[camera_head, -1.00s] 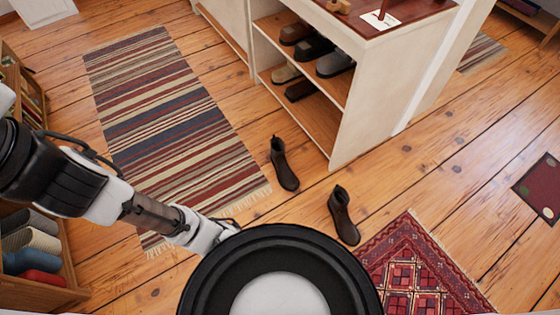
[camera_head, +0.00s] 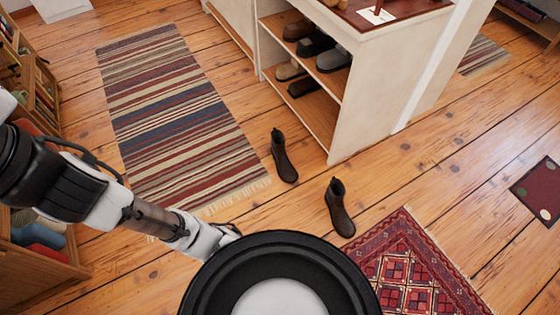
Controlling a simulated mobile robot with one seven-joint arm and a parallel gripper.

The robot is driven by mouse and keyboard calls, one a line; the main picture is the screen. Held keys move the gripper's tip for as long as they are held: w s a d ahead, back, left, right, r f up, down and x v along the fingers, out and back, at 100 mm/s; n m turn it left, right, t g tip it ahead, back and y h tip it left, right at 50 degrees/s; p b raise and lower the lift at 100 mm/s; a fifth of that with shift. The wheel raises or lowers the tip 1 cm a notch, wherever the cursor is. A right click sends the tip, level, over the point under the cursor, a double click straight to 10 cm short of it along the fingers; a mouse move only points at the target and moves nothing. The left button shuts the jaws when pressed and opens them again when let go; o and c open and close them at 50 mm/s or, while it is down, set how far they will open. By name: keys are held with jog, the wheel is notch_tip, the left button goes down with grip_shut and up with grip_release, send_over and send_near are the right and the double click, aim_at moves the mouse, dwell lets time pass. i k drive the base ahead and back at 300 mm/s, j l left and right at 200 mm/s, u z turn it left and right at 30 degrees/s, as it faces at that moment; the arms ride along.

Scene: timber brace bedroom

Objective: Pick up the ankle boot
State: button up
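Two dark brown ankle boots stand upright and apart on the wooden floor in the head view. One ankle boot (camera_head: 283,158) is beside the striped rug's near right corner, left of the shelf unit. The other ankle boot (camera_head: 340,208) is nearer to me, between the shelf unit and the red patterned rug. My arm reaches in from the left, and its end lies behind the round black and white part of my body. My gripper's fingers are hidden there, left of and nearer than the boots.
A striped rug (camera_head: 175,115) lies at the left and a red patterned rug (camera_head: 405,270) at lower right. A white shelf unit (camera_head: 370,95) holding several shoes stands behind the boots. Wooden shelves (camera_head: 40,262) line the left edge. Bare floor (camera_head: 440,165) is open at right.

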aim_at(286, 173)
jog(key=k, duration=0.75)
jog(key=i+j+z, duration=0.25)
jog(key=i+j, duration=0.25)
jog(key=i+j+z, duration=0.2)
jog(key=i+j, duration=0.3)
jog(key=j, duration=0.15)
jog(key=i+j+z, duration=0.3)
jog(key=i+j, duration=0.45)
jog(key=j, duration=0.15)
jog(key=i+j, duration=0.1)
jog(key=i, duration=0.3)
